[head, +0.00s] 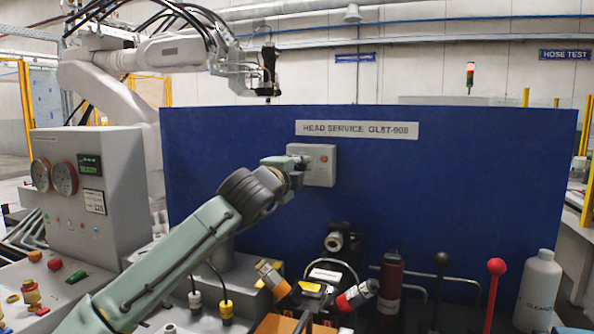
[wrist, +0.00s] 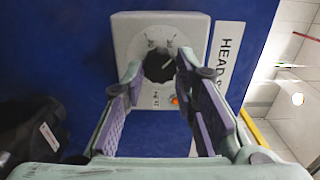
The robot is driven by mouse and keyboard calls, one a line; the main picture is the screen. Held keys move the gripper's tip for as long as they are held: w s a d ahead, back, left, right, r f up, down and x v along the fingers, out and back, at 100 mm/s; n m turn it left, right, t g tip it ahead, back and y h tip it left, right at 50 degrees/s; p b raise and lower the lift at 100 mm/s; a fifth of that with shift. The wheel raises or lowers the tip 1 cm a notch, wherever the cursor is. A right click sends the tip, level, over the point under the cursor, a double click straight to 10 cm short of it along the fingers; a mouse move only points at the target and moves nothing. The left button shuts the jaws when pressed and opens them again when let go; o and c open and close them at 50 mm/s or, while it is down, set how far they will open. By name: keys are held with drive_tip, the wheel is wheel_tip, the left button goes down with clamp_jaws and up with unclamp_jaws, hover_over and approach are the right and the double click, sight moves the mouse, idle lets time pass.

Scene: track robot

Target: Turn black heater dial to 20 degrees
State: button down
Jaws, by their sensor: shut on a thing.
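The black heater dial (wrist: 157,67) sits on the front of a light grey box (wrist: 135,38), with scale marks around it and a label beside it that reads as HEAT. A pale pointer mark shows on the dial; the number it points to is too small to read. My gripper (wrist: 160,72) has one purple-padded finger on either side of the dial and is shut on it. In the head view my gripper (head: 297,166) reaches the left part of the grey box (head: 322,172) on the blue panel, and it hides the dial.
An orange-red button (wrist: 174,100) is on the box near my right finger. The blue panel (head: 470,180) is flat and mostly clear. Below stand a dark red bottle (head: 390,285), a red-knobbed lever (head: 496,267), a white bottle (head: 538,290) and several fittings. A gauge cabinet (head: 95,225) is left.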

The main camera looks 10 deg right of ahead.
drive_tip(key=n, duration=0.6)
drive_tip(key=shift+n, duration=0.3)
drive_tip(key=n, duration=0.3)
drive_tip(key=shift+r+n, duration=0.1)
drive_tip(key=shift+n, duration=1.7)
drive_tip(key=c, duration=1.3)
unclamp_jaws()
drive_tip(key=shift+a, duration=0.1)
drive_tip(key=v, duration=0.7)
drive_tip(key=shift+s+a, duration=0.1)
drive_tip(key=shift+s, duration=0.05)
